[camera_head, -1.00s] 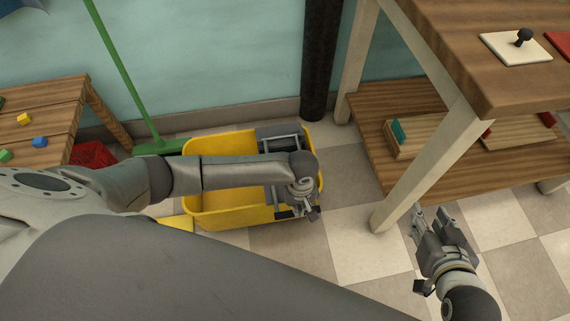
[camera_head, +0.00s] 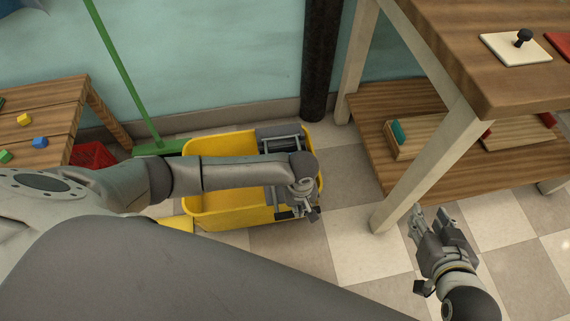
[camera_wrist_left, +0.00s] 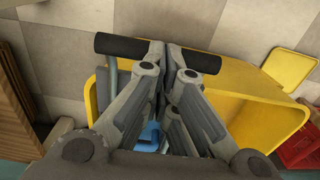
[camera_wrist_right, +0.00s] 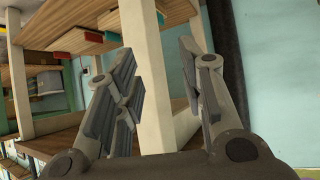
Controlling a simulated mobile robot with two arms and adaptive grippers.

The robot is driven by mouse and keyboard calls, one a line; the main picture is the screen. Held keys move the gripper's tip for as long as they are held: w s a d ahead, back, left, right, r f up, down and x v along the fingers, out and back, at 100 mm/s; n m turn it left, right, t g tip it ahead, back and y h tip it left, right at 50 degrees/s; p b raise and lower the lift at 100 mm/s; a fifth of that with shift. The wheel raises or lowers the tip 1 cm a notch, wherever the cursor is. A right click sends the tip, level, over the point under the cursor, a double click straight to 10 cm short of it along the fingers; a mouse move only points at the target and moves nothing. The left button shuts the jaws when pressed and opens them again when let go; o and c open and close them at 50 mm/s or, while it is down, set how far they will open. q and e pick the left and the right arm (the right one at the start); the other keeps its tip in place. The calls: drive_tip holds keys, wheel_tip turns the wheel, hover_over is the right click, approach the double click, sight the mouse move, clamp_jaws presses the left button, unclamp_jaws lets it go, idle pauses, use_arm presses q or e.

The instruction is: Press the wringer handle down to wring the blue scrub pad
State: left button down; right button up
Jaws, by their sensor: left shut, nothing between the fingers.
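The yellow mop bucket (camera_head: 235,216) stands on the floor with the grey wringer (camera_head: 280,139) at its right end. My left gripper (camera_head: 309,209) is over the bucket's front right, its fingers shut with nothing between them. In the left wrist view, the wringer handle's black grip (camera_wrist_left: 124,45) lies crosswise at the fingertips (camera_wrist_left: 166,50), showing on both sides of them; whether they touch cannot be told. A bit of the blue scrub pad (camera_wrist_left: 149,138) shows below, between the finger links, mostly hidden. My right gripper (camera_head: 436,226) is open and empty, in front of the shelf.
A wooden shelf unit (camera_head: 495,85) stands at right, its pale leg between the bucket and my right gripper. A green broom (camera_head: 122,80) leans behind the bucket. A red crate (camera_head: 92,155) and a low wooden table (camera_head: 60,95) with small blocks are at left.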

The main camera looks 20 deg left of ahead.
use_arm(q)
drive_tip(key=shift+f, duration=0.1)
idle(0.3)
